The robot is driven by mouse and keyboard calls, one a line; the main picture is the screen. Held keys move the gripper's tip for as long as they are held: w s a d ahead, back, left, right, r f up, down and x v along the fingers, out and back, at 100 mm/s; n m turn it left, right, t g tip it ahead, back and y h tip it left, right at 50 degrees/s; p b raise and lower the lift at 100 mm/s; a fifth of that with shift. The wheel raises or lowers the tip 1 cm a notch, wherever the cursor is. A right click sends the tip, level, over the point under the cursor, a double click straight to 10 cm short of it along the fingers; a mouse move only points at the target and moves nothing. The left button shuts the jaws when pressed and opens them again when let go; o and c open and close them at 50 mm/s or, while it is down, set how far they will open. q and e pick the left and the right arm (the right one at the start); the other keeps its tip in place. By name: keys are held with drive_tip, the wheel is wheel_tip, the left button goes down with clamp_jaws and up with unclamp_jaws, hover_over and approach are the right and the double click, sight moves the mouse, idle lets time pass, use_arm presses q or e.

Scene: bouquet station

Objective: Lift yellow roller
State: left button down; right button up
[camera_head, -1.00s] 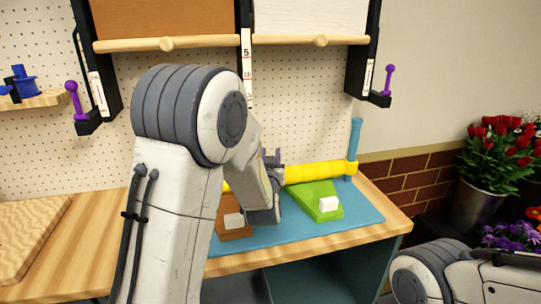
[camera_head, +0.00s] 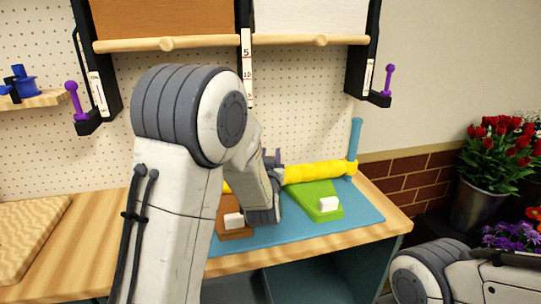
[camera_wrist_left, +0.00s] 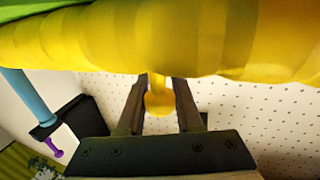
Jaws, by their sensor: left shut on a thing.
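The yellow roller (camera_head: 315,172) lies horizontally over the back of the blue mat (camera_head: 350,218), partly hidden by my left arm. It fills the top of the left wrist view (camera_wrist_left: 160,40), where a small yellow knob (camera_wrist_left: 159,95) hangs from it. My left gripper (camera_wrist_left: 160,95) has its two fingers on either side of this knob and is shut on it. In the head view the left gripper (camera_head: 273,160) is mostly hidden behind its own wrist, at the roller. My right arm shows at the lower right, but its gripper is out of view.
A green block (camera_head: 318,198) and a brown block (camera_head: 233,222), each with a white piece, are on the mat below the roller. A blue post (camera_head: 355,140) stands at the roller's right end. A pegboard (camera_head: 170,140) is behind. Red flowers (camera_head: 500,145) stand at right.

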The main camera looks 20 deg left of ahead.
use_arm(q)
wheel_tip(320, 180, up, 11)
drive_tip(key=p, duration=0.5)
drive_tip(key=c, duration=0.6)
unclamp_jaws()
drive_tip(key=shift+f, duration=0.1)
